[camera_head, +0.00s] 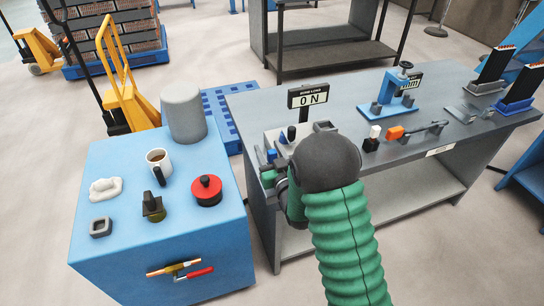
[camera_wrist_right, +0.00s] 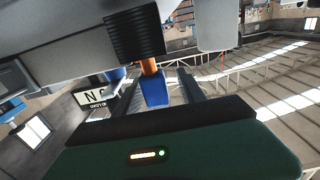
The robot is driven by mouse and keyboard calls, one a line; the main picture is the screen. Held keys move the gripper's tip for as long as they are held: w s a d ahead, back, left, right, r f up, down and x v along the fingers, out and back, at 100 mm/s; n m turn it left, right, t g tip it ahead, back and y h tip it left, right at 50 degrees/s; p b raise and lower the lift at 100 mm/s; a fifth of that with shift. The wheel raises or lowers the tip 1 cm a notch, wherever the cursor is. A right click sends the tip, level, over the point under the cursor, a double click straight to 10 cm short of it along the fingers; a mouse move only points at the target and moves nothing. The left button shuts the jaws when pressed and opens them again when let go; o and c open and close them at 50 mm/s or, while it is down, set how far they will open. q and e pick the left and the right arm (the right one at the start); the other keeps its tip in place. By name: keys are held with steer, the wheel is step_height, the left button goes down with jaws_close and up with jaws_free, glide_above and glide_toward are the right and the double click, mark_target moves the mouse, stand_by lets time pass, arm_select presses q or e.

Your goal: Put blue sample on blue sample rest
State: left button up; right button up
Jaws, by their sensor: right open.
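In the right wrist view, a blue block with a copper-coloured tube, which looks like the blue sample (camera_wrist_right: 155,92), sits between the fingers of my right gripper (camera_wrist_right: 159,82). The fingers are apart, one on each side of it; I cannot tell whether they touch it. The tube end meets a black ribbed part (camera_wrist_right: 134,34) of the machine. In the head view my right wrist hides most of the gripper and machine. A dark stand with a blue base (camera_head: 515,104), perhaps the blue sample rest, is at the bench's far right. My left gripper is out of view.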

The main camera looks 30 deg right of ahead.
mark_target(273, 157)
steer(key=v, duration=0.9)
steer(key=shift+d, duration=0.15)
steer(key=r+p, duration=0.1)
steer(key=p, duration=0.2)
steer(key=shift+r+p, duration=0.15)
steer(key=shift+p, duration=0.25)
steer(key=p, duration=0.1)
steer(key=s+p, duration=0.1)
steer(key=p, duration=0.3)
steer(key=shift+s+a+f, duration=0.25)
steer(key=shift+s+a, duration=0.05)
steer(key=w+a+f+g, duration=0.1)
steer(key=a+f+g+y, duration=0.1)
steer(key=g, duration=0.1)
steer(key=shift+w+a+f+p, duration=0.2)
steer(key=shift+w+f+p, duration=0.1)
steer(key=shift+w, duration=0.1)
steer(key=s+a+n+g+y, duration=0.1)
steer(key=s+a+g, duration=0.4)
steer(key=s, duration=0.3)
steer(key=s+a+r+n+g+y, duration=0.1)
steer(key=s+a+g+y, duration=0.1)
steer(key=s+a+g, duration=0.4)
steer(key=s, duration=0.2)
steer(key=shift+s+r+n+g, duration=0.2)
steer(key=shift+s+n+g, duration=0.1)
steer(key=shift+n+g, duration=0.1)
